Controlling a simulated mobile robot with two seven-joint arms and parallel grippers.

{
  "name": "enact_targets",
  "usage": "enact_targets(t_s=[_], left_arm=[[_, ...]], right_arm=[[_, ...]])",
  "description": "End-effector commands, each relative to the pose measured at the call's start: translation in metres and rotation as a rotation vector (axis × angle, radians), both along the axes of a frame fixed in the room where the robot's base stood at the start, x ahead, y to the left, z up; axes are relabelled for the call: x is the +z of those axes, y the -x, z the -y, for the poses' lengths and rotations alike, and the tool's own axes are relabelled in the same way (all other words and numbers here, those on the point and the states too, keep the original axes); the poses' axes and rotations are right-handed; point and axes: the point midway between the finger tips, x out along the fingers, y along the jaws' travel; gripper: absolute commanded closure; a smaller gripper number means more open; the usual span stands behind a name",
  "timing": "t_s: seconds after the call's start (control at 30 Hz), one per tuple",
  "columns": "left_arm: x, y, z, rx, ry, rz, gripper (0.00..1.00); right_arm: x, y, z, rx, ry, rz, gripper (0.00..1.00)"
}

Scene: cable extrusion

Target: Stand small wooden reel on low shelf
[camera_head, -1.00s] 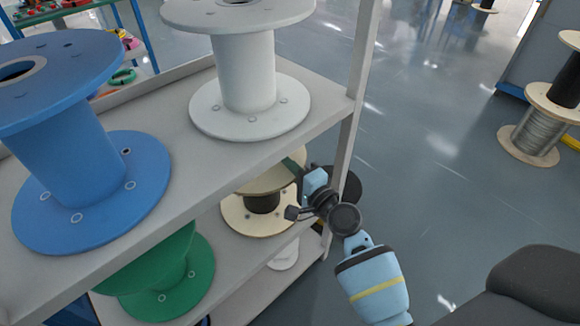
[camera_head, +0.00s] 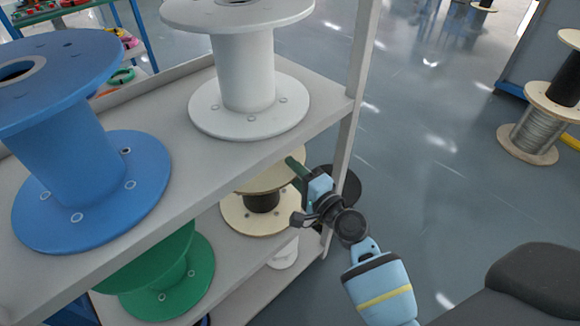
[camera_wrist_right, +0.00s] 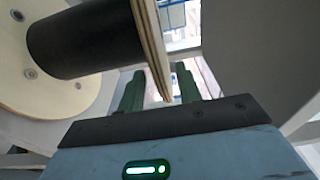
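The small wooden reel (camera_head: 240,219) has pale wooden flanges and a black core. In the head view it stands upright on the low shelf (camera_head: 236,270), under the upper board, which hides part of it. My right gripper (camera_head: 297,168) is at the right side of its top flange. In the right wrist view, the gripper's green fingers (camera_wrist_right: 160,88) are apart, with the edge of the reel's flange (camera_wrist_right: 152,45) between them. A gap shows beside the flange, so the gripper looks open. My left gripper is not in view.
A blue reel (camera_head: 75,150) and a white reel (camera_head: 247,70) stand on the upper board (camera_head: 190,165). A green reel (camera_head: 165,275) is on the low shelf, left of the wooden one. A shelf post (camera_head: 352,110) rises close behind my right gripper. Open floor (camera_head: 450,150) lies to the right.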

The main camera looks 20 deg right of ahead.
Motion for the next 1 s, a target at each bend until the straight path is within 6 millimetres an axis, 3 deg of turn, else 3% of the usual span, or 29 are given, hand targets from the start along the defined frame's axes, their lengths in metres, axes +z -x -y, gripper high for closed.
enact_targets(t_s=[0.33, 0.87, 1.0], left_arm=[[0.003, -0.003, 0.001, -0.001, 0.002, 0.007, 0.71], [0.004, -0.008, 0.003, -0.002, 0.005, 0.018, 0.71], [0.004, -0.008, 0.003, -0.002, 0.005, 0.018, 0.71]], right_arm=[[0.001, 0.048, 0.01, 0.001, 0.001, 0.001, 0.66], [0.001, 0.058, 0.012, 0.001, 0.002, 0.001, 0.66], [-0.02, 0.075, 0.01, 0.011, 0.078, -0.038, 0.66]])
